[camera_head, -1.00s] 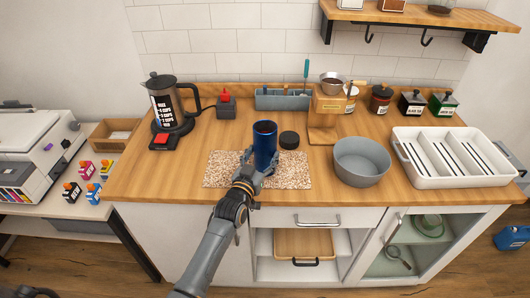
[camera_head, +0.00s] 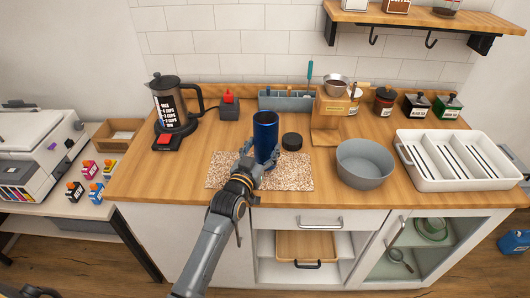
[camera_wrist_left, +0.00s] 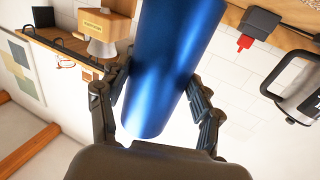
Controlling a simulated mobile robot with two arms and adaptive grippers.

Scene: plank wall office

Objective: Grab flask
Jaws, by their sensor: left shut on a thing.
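The flask (camera_head: 265,133) is a blue open-topped cylinder, upright above the speckled mat (camera_head: 222,170) on the wooden counter. My left gripper (camera_head: 260,158) is shut on its lower part from the front. In the left wrist view the flask (camera_wrist_left: 172,60) fills the middle, a little tilted in the picture, with the fingers of my left gripper (camera_wrist_left: 160,92) on both its sides. The flask's base shows free of the counter there. A black round lid (camera_head: 291,141) lies on the counter just right of the flask.
A grey bowl (camera_head: 364,165) and a white rack (camera_head: 457,160) stand to the right. A coffee press (camera_head: 175,105) stands at the back left. A wooden dripper stand (camera_head: 327,118) and grey bin (camera_head: 285,101) are behind. The counter's front left is clear.

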